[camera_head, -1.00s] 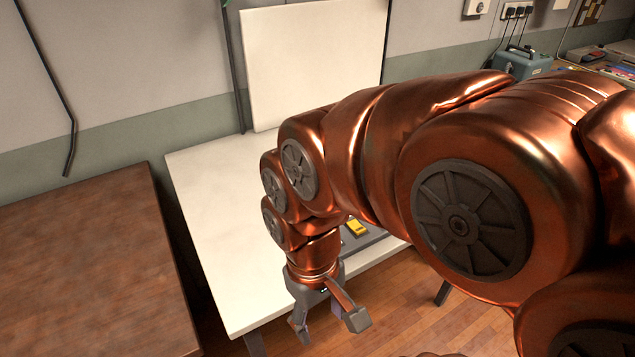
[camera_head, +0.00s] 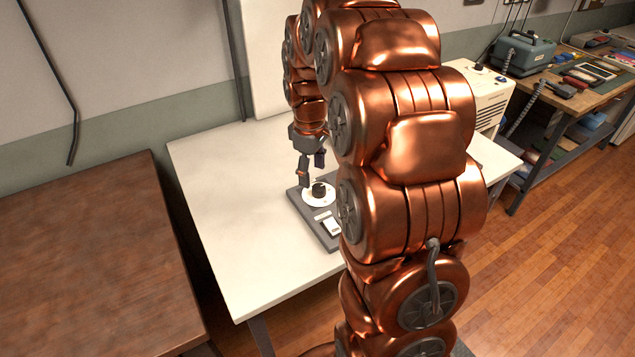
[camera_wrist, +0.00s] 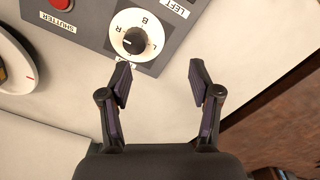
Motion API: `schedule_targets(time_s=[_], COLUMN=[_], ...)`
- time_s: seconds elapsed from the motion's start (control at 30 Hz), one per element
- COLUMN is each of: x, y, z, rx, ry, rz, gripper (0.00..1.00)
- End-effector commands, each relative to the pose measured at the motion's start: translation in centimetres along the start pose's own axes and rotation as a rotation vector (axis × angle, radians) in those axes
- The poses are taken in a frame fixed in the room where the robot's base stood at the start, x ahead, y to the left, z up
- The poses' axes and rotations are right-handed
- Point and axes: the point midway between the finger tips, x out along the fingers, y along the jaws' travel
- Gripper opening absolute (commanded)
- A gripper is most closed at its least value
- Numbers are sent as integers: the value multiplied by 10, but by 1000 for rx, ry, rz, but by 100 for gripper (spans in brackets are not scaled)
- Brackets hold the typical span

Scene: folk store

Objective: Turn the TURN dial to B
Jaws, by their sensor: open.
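The dial (camera_wrist: 134,40) is a black knob on a white disc, set in a grey panel (camera_wrist: 91,25). In the wrist view the letters R, B and L are printed around the knob, upside down. A small pale mark on the knob seems to lie on the R side; its exact direction is hard to tell. In the head view the dial (camera_head: 319,190) sits just below my gripper (camera_head: 311,171). My gripper is open and empty in the wrist view (camera_wrist: 160,70). Its fingers are apart from the knob, and the left fingertip is near the disc's edge.
A red button (camera_wrist: 61,4) labelled SHUTTER and a LEFT label (camera_wrist: 174,7) are on the panel. A white round dial with a red pointer (camera_wrist: 12,62) is at the left. A brown table (camera_head: 90,260) stands at left.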

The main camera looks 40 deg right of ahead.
Motion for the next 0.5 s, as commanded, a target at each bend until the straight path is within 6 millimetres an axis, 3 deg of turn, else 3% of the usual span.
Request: schedule_targets(time_s=[0.1,0.2,0.5], x=[5,9,33], y=[24,33,37], z=[-4,-5,-6], rx=[-25,-40,-48], ry=[6,7,5], rz=[11,15,16], gripper=[63,63,63])
